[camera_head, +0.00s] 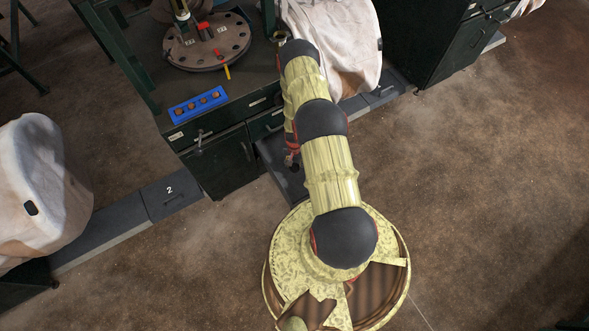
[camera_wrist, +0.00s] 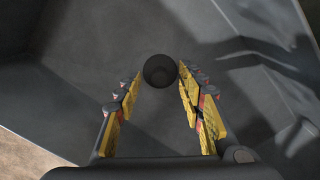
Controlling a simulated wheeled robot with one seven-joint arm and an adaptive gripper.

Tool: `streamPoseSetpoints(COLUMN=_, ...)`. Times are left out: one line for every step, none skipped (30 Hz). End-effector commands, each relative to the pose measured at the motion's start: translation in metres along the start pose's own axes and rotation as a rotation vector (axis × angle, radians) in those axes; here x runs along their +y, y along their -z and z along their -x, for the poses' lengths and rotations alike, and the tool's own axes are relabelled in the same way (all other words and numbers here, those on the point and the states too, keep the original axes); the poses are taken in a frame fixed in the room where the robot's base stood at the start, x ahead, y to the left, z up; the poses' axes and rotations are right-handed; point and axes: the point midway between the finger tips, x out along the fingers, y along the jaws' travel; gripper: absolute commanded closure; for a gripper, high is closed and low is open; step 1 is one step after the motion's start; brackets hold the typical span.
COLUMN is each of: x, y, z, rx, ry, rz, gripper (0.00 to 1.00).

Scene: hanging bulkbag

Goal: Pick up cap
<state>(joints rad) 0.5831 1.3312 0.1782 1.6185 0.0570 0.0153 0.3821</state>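A dark, round, hollow-looking piece (camera_wrist: 160,70), which appears to be the cap, sits on a grey surface in the wrist view. My gripper (camera_wrist: 159,82) is open, with a yellow-padded finger on either side. The cap shows between and slightly beyond the fingertips; I cannot tell whether either finger touches it. In the head view, part of my gripper (camera_head: 291,159) shows low beside the green cabinet, above a dark grey tray-like recess (camera_head: 282,177). The cap is hidden there behind my arm.
The green workbench (camera_head: 222,165) carries a round plate (camera_head: 206,42) and a blue holder (camera_head: 198,104) with several brown pieces. White bulk bags stand at left (camera_head: 40,185) and behind my arm (camera_head: 340,40). Slanted grey walls (camera_wrist: 265,45) bound the wrist view. Open floor lies to the right.

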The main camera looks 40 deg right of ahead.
Motion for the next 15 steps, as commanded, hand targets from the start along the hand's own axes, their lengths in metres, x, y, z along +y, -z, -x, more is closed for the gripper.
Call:
streamPoseSetpoints(x=-0.0003, y=0.0009, z=-0.0075, rx=0.001, ry=0.001, rz=0.000, gripper=0.61)
streamPoseSetpoints(x=-0.0004, y=0.0011, z=-0.0091, rx=0.002, ry=0.001, rz=0.000, gripper=0.61)
streamPoseSetpoints(x=-0.0004, y=0.0012, z=-0.0100, rx=0.002, ry=0.001, rz=0.000, gripper=0.61)
streamPoseSetpoints(x=-0.0004, y=0.0012, z=-0.0100, rx=0.002, ry=0.001, rz=0.000, gripper=0.61)
streamPoseSetpoints(x=-0.0005, y=0.0013, z=-0.0096, rx=0.002, ry=0.001, rz=0.000, gripper=0.61)
streamPoseSetpoints(x=-0.0004, y=0.0013, z=-0.0090, rx=0.002, ry=0.001, rz=0.000, gripper=0.61)
streamPoseSetpoints(x=-0.0004, y=0.0013, z=-0.0088, rx=0.002, ry=0.001, rz=0.000, gripper=0.61)
streamPoseSetpoints(x=-0.0004, y=0.0013, z=-0.0086, rx=0.002, ry=0.001, rz=0.000, gripper=0.61)
streamPoseSetpoints(x=-0.0004, y=0.0012, z=-0.0086, rx=0.002, ry=0.001, rz=0.000, gripper=0.61)
streamPoseSetpoints(x=-0.0004, y=0.0012, z=-0.0085, rx=0.002, ry=0.001, rz=0.000, gripper=0.63)
streamPoseSetpoints(x=-0.0004, y=0.0012, z=-0.0085, rx=0.002, ry=0.001, rz=0.001, gripper=0.65)
streamPoseSetpoints(x=-0.0004, y=0.0012, z=-0.0085, rx=0.002, ry=0.001, rz=0.001, gripper=0.67)
streamPoseSetpoints(x=-0.0004, y=0.0011, z=-0.0085, rx=0.002, ry=0.001, rz=0.001, gripper=0.69)
streamPoseSetpoints(x=-0.0004, y=0.0011, z=-0.0085, rx=0.002, ry=0.001, rz=0.001, gripper=0.71)
streamPoseSetpoints(x=-0.0004, y=0.0011, z=-0.0085, rx=0.001, ry=0.001, rz=0.001, gripper=0.73)
